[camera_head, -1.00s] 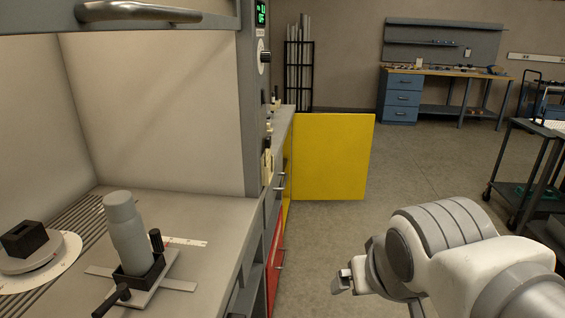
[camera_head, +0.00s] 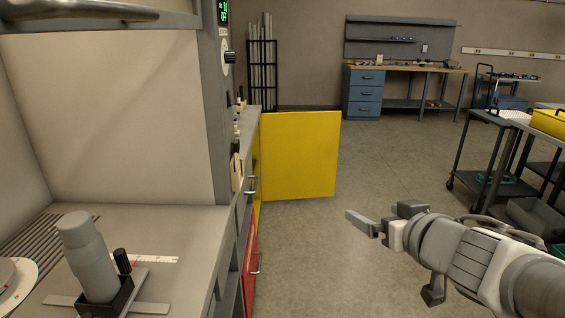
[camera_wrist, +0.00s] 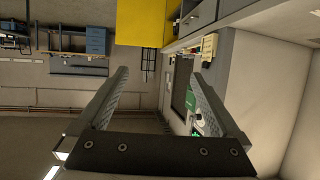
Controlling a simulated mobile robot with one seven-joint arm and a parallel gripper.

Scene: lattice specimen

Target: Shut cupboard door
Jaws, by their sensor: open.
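The yellow cupboard door (camera_head: 300,155) stands open, swung out from the cupboard front into the floor space beyond the bench. The inside of the cupboard is hidden from the head camera.
The fume hood bench (camera_head: 190,225) with a grey cylinder in a clamp (camera_head: 88,255) is at left. A dark cart (camera_head: 500,165) stands at right. A blue-drawered workbench (camera_head: 363,94) is at the back. The middle floor is clear.

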